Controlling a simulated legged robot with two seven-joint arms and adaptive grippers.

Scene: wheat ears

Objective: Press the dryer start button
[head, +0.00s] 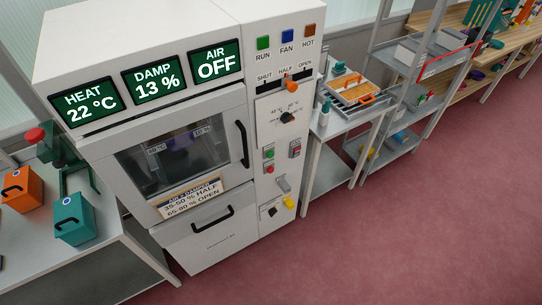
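The dryer is a tall white cabinet (205,100) left of centre. Its screens read HEAT 22 °C (90,101), DAMP 13 % (154,79) and AIR OFF (216,60). On its right-hand panel, a green button (269,153) sits above a red button (269,169); any label is too small to read. An orange slider knob (291,86) stands near HALF, above a black temperature dial (288,117). The RUN lamp (263,43) is green, FAN (287,36) blue and HOT (309,30) brownish-orange. Neither of my grippers is in view.
The dryer's windowed door (172,150) and lower drawer (212,235) look closed. A left table holds orange (22,188) and teal (74,219) boxes. A side table (345,130) and shelving (405,95) stand to the right. The reddish floor (400,230) in front is clear.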

